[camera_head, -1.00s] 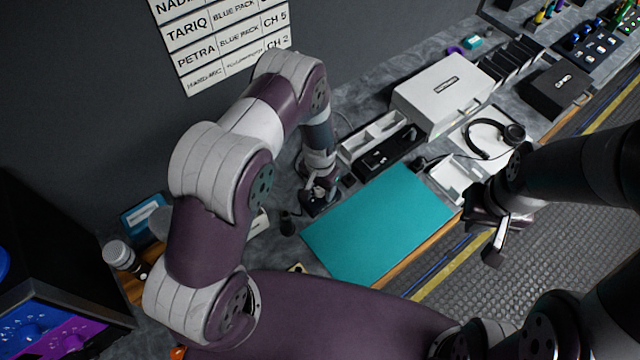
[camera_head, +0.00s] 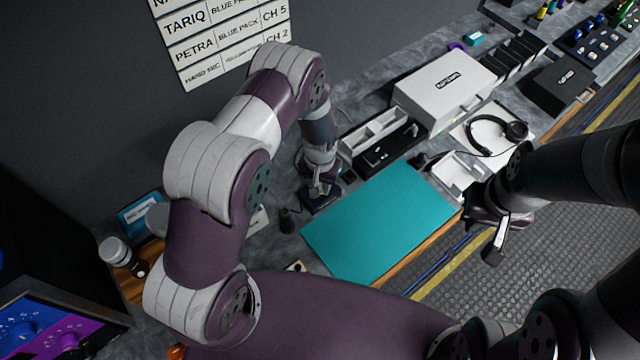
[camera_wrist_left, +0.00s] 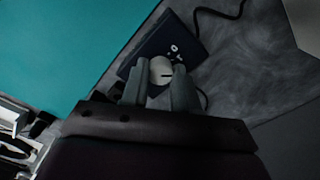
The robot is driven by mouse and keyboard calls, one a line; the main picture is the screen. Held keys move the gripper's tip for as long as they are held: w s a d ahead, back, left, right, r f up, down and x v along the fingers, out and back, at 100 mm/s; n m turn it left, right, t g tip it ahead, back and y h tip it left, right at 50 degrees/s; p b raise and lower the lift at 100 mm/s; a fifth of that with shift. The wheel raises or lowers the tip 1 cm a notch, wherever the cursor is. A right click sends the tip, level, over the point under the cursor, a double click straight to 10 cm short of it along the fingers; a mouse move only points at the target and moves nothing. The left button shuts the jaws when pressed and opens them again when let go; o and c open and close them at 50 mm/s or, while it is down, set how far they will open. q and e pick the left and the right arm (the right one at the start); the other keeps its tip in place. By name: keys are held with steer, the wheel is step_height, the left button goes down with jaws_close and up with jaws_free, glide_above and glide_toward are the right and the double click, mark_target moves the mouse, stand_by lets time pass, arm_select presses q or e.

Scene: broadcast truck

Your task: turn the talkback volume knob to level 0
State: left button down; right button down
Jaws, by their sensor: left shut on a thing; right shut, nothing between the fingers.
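The talkback volume knob (camera_wrist_left: 161,71) is a pale round knob with a dark pointer line, seen in the left wrist view. It sits on a small dark blue box (camera_wrist_left: 158,41) with white marks beside the knob. The pointer faces toward the right finger; I cannot read its exact level. My left gripper (camera_wrist_left: 159,78) is shut on the knob, one finger on each side. In the head view my left gripper (camera_head: 319,183) is over the dark box (camera_head: 318,203), and the knob is hidden. My right gripper (camera_head: 499,241) is shut and empty, right of the teal mat, over the floor.
The teal mat (camera_head: 375,225) lies right of the box. A black plug-like item (camera_head: 287,222) is to the box's left. White trays (camera_head: 375,139), a white case (camera_head: 443,88) and a headset (camera_head: 490,133) stand further right. A dark cable (camera_wrist_left: 222,14) runs from the box.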

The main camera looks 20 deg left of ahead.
arm_select(q)
steer(key=n+b, duration=0.2)
steer(key=n, duration=0.3)
steer(key=shift+w, duration=0.1)
steer(key=shift+n+b, duration=0.5)
steer(key=shift+n, duration=1.3)
steer(key=shift+r+n, duration=0.1)
steer(key=shift+n, duration=0.2)
steer(key=c, duration=0.8)
jaws_free()
steer(key=shift+c, duration=0.2)
step_height(320, 180, up, 13)
steer(key=b, duration=0.3)
